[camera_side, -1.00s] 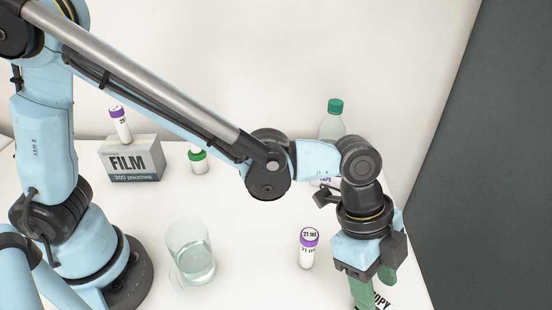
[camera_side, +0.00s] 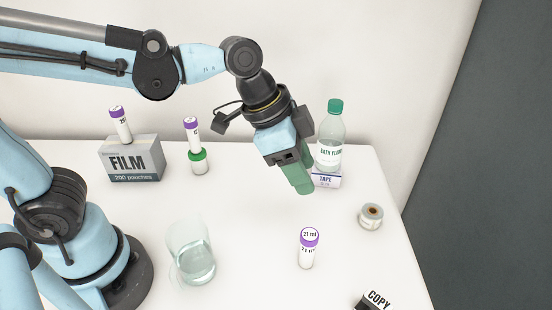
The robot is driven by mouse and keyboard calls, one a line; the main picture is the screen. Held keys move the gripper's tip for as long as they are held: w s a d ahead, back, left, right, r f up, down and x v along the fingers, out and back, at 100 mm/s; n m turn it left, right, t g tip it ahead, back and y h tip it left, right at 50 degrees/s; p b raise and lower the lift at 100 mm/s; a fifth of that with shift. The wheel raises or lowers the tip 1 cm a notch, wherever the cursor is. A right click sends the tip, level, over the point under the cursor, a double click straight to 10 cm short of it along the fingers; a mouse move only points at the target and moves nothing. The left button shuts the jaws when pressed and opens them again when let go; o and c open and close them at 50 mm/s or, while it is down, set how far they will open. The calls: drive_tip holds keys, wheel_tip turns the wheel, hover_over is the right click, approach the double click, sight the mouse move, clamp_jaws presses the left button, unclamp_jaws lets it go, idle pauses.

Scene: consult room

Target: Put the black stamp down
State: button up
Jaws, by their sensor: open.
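The black stamp (camera_side: 376,300), with a white label reading COPY, is at the bottom right of the view, near the table's right side. The bottom edge of the picture cuts off part of it. My gripper (camera_side: 302,187) is up and to the left of the stamp, well apart from it, tilted with its green fingers pointing down and right. It is open and I see nothing between the fingers, which overlap each other in this view.
A clear bottle (camera_side: 330,145) stands on a TAPE box (camera_side: 327,181) just right of my gripper. A purple-capped vial (camera_side: 308,250), a small roll (camera_side: 371,217) and a glass (camera_side: 191,257) stand in front. A FILM box (camera_side: 133,161) and stacked vials (camera_side: 199,163) are left.

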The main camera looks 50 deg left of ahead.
drive_tip(key=s+a+f+n+t+y, duration=0.2)
drive_tip(key=a+n, duration=0.7)
drive_tip(key=a, duration=0.6)
drive_tip(key=shift+s+a+n+t+y, duration=0.3)
drive_tip(key=shift+s+n+t+y, duration=0.1)
drive_tip(key=shift+s+t+y, duration=0.3)
